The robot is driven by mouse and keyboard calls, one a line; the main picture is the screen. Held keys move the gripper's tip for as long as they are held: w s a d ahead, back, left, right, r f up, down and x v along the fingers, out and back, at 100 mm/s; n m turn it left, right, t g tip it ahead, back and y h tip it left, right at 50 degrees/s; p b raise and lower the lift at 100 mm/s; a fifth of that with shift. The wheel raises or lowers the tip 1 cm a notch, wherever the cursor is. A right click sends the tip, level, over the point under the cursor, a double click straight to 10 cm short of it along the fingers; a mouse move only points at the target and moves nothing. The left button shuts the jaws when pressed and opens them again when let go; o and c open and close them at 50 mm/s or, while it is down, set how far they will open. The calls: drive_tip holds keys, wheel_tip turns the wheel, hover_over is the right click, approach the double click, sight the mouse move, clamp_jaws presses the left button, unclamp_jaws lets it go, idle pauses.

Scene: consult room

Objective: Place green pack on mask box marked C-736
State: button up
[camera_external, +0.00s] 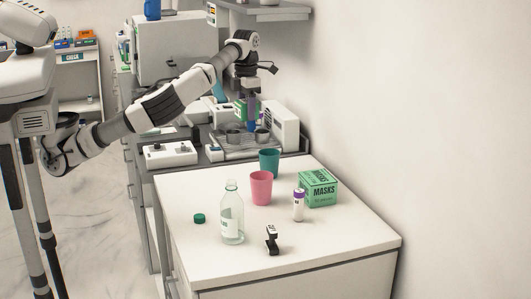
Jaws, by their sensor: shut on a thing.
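My gripper (246,96) points down over the metal tray area at the back counter. It is shut on a small green pack (240,109), which shows beside a purple and blue upright shape at the fingers. The fingertips are too small to make out clearly. A green mask box (320,188) reading "MASKS" stands on the near white counter by the wall, to the right of and below my gripper in the picture. Its top is bare. Its smaller marking is too small to read.
On the near counter (185,200) stand a teal cup (269,162), a pink cup (261,188), a clear bottle (232,215), a purple-capped tube (298,205) close to the mask box, and a black device (272,240). A white machine (284,130) stands right of my gripper.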

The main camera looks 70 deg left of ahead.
drive_tip(key=w+d+p, duration=0.2)
drive_tip(key=w+d, duration=0.2)
drive_tip(key=w, duration=0.2)
drive_tip(key=m+p, duration=0.1)
drive_tip(key=p, duration=0.3)
hover_over(304, 174)
wheel_tip(304, 174, down, 9)
drive_tip(key=shift+w+a+r, duration=0.1)
drive_tip(key=shift+f+p, duration=0.55)
drive_tip(key=shift+f, duration=1.75)
drive_tip(key=shift+f, duration=0.1)
drive_tip(key=o, duration=1.2)
